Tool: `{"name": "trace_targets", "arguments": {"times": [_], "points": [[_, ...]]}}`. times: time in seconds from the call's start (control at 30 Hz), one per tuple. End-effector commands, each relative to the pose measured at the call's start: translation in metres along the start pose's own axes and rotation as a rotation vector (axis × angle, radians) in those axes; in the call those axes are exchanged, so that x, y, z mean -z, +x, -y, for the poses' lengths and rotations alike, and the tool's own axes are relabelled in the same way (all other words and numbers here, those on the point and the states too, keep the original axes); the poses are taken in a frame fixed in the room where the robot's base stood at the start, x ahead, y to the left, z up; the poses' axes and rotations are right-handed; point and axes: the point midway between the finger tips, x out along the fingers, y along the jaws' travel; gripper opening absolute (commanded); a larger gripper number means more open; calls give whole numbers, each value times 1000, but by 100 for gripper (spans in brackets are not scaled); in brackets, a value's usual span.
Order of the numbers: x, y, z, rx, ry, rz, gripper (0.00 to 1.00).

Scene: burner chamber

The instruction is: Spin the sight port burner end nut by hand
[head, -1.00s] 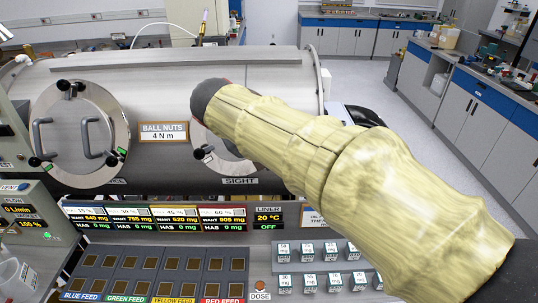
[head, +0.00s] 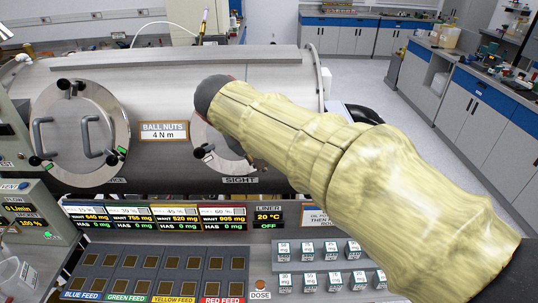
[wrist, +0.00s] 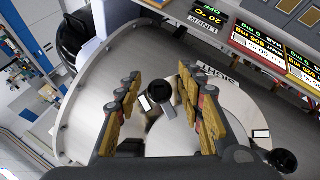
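The sight port (head: 222,150) is a round steel plate on the drum, partly covered by my arm in the head view. It also shows in the wrist view (wrist: 225,100), upside down. One black ball nut (head: 205,152) shows at the port's left side; it also shows at lower right in the wrist view (wrist: 283,160). Another black-ended nut (wrist: 160,92) sits between and beyond my fingers, on the side toward the drum's end. My arm hides it in the head view. My gripper (wrist: 160,110) is open, its padded fingers on either side of this nut with visible gaps. Contact is not seen.
A larger round door (head: 80,135) with handles and black nuts is left of a "BALL NUTS 4 N m" sign (head: 164,131). The feed panel with displays (head: 160,217) and the dose vials (head: 320,265) lie below the drum. Open floor (head: 355,75) is behind.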

Motion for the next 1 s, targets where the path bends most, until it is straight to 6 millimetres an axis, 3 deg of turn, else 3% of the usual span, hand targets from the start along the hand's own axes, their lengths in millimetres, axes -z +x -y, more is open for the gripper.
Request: {"name": "trace_targets", "arguments": {"times": [0.37, 0.8, 1.0], "points": [[1, -9, 0, 0, 0, -3, 39], [1, -90, 1, 1, -1, -3, 39], [1, -114, 1, 0, -1, -1, 39]]}}
